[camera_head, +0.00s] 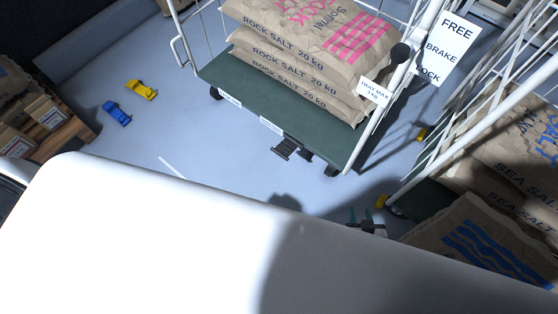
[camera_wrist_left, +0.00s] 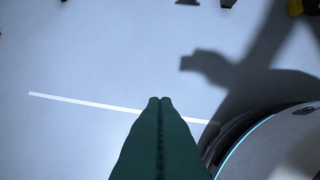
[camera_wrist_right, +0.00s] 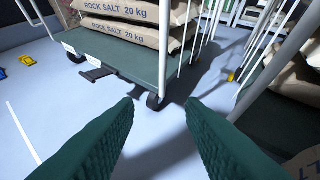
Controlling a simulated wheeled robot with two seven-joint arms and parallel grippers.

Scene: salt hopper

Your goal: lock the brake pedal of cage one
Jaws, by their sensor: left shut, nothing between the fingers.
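A roll cage with a green deck (camera_head: 240,90) carries stacked rock salt sacks (camera_head: 300,60). A dark brake pedal (camera_head: 284,152) sticks out below its front edge; it also shows in the right wrist view (camera_wrist_right: 97,73). I cannot tell whether the pedal is up or down, and no cage number is readable. My right gripper (camera_head: 366,217) is open and empty, low in front of the cage and to the right of the pedal, apart from it. My left gripper (camera_wrist_left: 160,101) is shut and empty above the floor; the head view does not show it.
A second cage with sea salt sacks (camera_head: 500,150) stands at the right. A "FREE BRAKE LOCK" sign (camera_head: 447,50) hangs between the cages. Blue (camera_head: 116,113) and yellow (camera_head: 141,90) floor pieces lie left, near a pallet of boxes (camera_head: 45,115). Floor before the pedal is clear.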

